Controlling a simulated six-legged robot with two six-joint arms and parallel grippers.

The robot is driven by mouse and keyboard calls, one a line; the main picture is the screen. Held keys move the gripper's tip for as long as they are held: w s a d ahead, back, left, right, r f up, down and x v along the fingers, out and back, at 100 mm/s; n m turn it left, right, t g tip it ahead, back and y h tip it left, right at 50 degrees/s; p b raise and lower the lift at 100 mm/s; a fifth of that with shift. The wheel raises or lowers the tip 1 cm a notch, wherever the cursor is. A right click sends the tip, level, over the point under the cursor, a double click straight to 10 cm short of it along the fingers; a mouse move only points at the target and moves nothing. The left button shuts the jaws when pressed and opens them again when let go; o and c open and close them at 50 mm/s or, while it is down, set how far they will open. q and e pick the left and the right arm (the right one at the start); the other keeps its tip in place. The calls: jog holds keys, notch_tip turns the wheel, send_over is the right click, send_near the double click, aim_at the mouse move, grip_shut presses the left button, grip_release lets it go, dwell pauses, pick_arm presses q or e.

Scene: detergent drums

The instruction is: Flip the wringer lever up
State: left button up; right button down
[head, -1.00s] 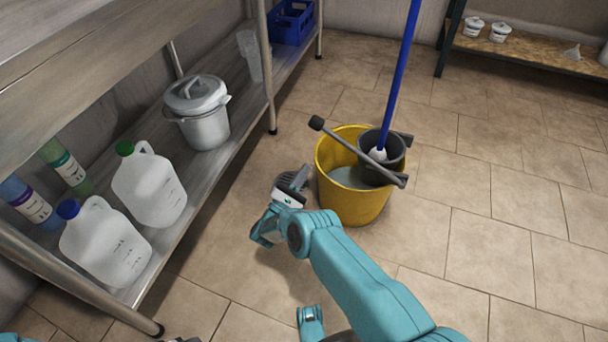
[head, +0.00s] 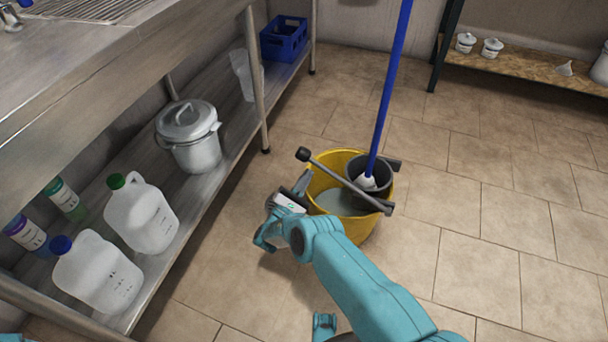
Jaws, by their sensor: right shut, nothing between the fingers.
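The yellow bucket (head: 357,231) stands on the tiled floor with water in it. A dark grey wringer (head: 381,180) sits on its right side. The wringer lever (head: 338,175) is a grey bar with a dark knob at its upper left end, slanting across the bucket top and past the left rim. A mop with a blue handle (head: 391,85) stands in the wringer. My right gripper (head: 301,183) is shut and empty at the bucket's left rim, below the lever's knob end. I cannot tell whether it touches the bucket.
A steel table's lower shelf (head: 228,137) on the left holds white jugs (head: 141,215), a lidded pot (head: 190,140) and a blue crate (head: 284,38). A wooden shelf (head: 520,62) stands at the back right. The floor right of the bucket is clear.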

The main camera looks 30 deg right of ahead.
pick_arm(q)
jog(key=shift+s+d+r+p, duration=0.1)
jog(key=shift+d+r+p, duration=0.2)
jog(key=shift+r, duration=0.2)
jog(key=shift+s+d+r+p, duration=0.1)
jog(key=shift+d+r+p, duration=0.05)
jog(key=shift+r+p, duration=0.3)
pick_arm(e)
jog(key=shift+s+d+r, duration=0.2)
jog(key=shift+d+r, duration=0.25)
pick_arm(q)
jog(key=shift+a, duration=0.1)
pick_arm(e)
jog(key=shift+r, duration=0.1)
